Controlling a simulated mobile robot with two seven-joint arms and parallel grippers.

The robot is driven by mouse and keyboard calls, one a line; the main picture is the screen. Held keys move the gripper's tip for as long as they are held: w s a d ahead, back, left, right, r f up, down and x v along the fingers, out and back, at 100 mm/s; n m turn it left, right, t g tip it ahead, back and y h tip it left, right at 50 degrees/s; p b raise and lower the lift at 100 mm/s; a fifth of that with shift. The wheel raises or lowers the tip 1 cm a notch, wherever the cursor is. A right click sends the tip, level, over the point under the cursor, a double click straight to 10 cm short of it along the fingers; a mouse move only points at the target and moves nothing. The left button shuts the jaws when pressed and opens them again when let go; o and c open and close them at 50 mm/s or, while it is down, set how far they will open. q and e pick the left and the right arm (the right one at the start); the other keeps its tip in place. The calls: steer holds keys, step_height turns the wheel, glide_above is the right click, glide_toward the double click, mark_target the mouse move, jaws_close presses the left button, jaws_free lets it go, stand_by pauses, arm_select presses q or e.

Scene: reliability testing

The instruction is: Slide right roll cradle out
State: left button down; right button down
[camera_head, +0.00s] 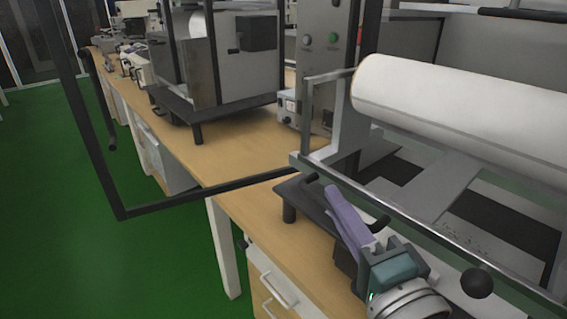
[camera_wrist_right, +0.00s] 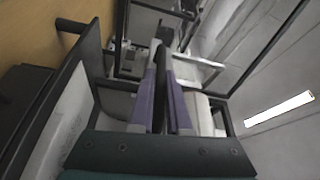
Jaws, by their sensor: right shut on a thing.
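The right roll cradle is a grey metal frame (camera_head: 400,212) at the right of the head view, carrying a large white roll (camera_head: 460,110). A black round knob (camera_head: 477,283) sits on its front side. My right gripper (camera_head: 332,192), with purple fingers, is at the cradle's front edge, near its left end. It is shut on a dark handle there, mostly hidden by the fingers. In the right wrist view, the purple fingers (camera_wrist_right: 160,85) close on a dark bar between them. My left gripper is in neither view.
A wooden bench (camera_head: 225,160) runs under the machines. A metal box machine (camera_head: 205,70) stands further back, and a control panel (camera_head: 322,45) with buttons is beside the cradle. A dark bar frame (camera_head: 100,165) juts over the green floor (camera_head: 70,250), which is clear at left.

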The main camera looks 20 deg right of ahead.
steer(key=c, duration=0.9)
jaws_free()
steer(key=s, duration=1)
steer(key=shift+f, duration=0.3)
